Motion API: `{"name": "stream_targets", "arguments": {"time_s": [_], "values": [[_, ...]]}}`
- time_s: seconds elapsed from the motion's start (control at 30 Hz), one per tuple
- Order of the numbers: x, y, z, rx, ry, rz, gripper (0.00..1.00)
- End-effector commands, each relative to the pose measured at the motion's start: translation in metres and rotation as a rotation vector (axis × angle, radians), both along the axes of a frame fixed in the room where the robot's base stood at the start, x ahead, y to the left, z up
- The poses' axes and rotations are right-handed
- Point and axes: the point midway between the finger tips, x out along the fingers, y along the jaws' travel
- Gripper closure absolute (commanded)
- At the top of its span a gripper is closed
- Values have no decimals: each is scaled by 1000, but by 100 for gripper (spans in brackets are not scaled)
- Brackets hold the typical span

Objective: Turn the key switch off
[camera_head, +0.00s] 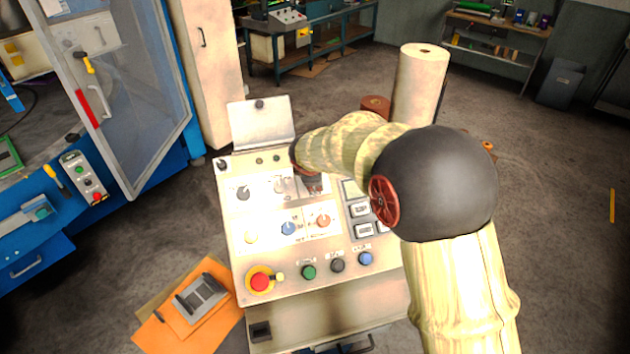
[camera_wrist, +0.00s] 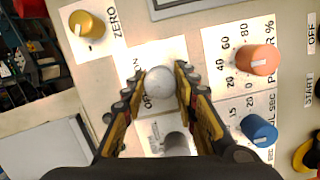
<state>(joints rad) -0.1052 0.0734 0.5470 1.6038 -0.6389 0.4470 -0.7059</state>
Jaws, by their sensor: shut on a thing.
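The key switch (camera_wrist: 162,85) shows in the wrist view as a pale, rounded silver head on a white label plate, with partly covered lettering that seems to read ON and OFF. My gripper (camera_wrist: 164,76) has its two yellow and black fingers on either side of this head, closed on it. Its exact turn angle cannot be read. In the head view my gripper (camera_head: 312,182) reaches down onto the upper middle of the control panel (camera_head: 228,215), and my wrist and fingers hide the switch there.
Close by are an orange knob (camera_wrist: 258,60), a blue knob (camera_wrist: 258,130), a yellow knob (camera_wrist: 86,25) and a grey knob (camera_wrist: 176,143). A red emergency stop (camera_head: 260,281) and several buttons line the panel's front. A raised flap (camera_head: 262,122) stands behind.

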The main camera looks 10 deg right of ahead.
Motion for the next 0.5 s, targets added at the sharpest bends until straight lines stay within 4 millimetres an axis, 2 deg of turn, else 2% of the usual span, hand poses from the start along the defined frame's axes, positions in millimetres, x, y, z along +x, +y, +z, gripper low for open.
{"name": "stream_targets", "arguments": {"time_s": [0.2, 0.5], "values": [[0, 0, -1, -70, -1, 101, 96], [0, 0, -1, -114, -2, 164, 96]]}}
